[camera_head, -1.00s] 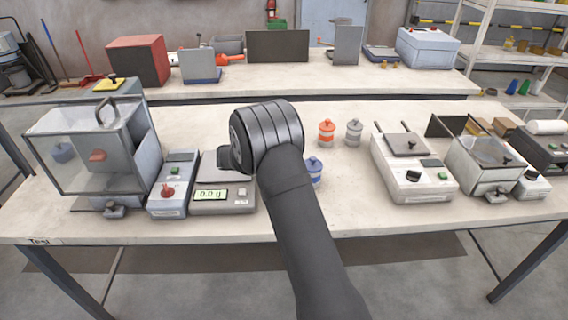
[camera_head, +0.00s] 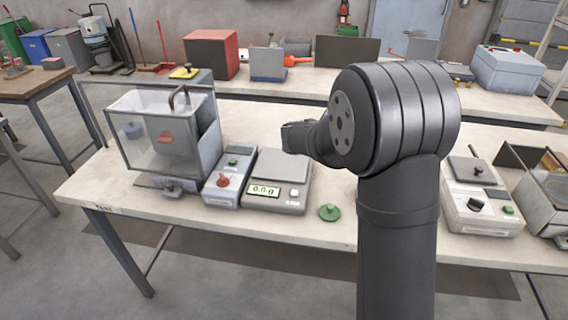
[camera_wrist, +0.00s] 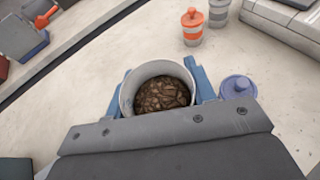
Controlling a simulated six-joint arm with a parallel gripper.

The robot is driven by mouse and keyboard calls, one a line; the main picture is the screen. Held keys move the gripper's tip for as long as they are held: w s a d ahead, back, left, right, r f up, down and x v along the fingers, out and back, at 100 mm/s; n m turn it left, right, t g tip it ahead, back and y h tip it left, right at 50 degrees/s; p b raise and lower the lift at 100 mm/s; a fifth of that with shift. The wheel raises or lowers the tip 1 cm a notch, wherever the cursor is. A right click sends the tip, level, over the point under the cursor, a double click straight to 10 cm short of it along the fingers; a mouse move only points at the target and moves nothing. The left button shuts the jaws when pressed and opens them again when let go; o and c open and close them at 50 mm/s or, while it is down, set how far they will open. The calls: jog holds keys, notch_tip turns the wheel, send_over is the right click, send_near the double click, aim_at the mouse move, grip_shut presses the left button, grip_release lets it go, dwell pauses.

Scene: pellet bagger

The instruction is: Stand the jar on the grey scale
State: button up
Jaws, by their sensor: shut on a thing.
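The jar (camera_wrist: 129,92) shows from above in the wrist view, open, with a pale rim and brown lumpy contents. My gripper (camera_wrist: 160,88) is shut on it, a blue finger on each side. Whether the jar touches the table is unclear. In the head view my arm hides the jar and the fingers. The grey scale (camera_head: 277,170) stands left of my arm in the head view. Its pan is bare and its display reads about 0.0 g.
A green lid (camera_head: 330,212) lies on the table just right of the scale. A blue-lidded jar (camera_wrist: 237,88) stands beside the held jar; orange (camera_wrist: 192,26) and grey (camera_wrist: 218,12) jars stand beyond. Left of the scale are a small device (camera_head: 230,177) and a clear-walled box (camera_head: 150,135).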

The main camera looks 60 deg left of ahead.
jog(key=shift+s+r+n+y, duration=0.3)
jog(key=shift+s+n+y, duration=0.25)
jog(key=shift+s, duration=0.2)
jog(key=shift+y, duration=0.25)
jog(key=shift+s+a+f, duration=1.1)
jog(key=shift+a+f, duration=0.5)
jog(key=shift+f, duration=0.25)
jog(key=shift+s+a+f, duration=1.05)
jog(key=shift+a+f, duration=0.6)
jog(key=shift+f, duration=0.15)
jog(key=shift+s+a+f, duration=1.1)
jog(key=shift+a+f, duration=0.5)
jog(key=shift+f, duration=0.25)
jog(key=shift+f+n, duration=0.2)
jog(key=shift+n, duration=0.05)
jog(key=o, duration=1.3)
jog(key=shift+c, duration=0.2)
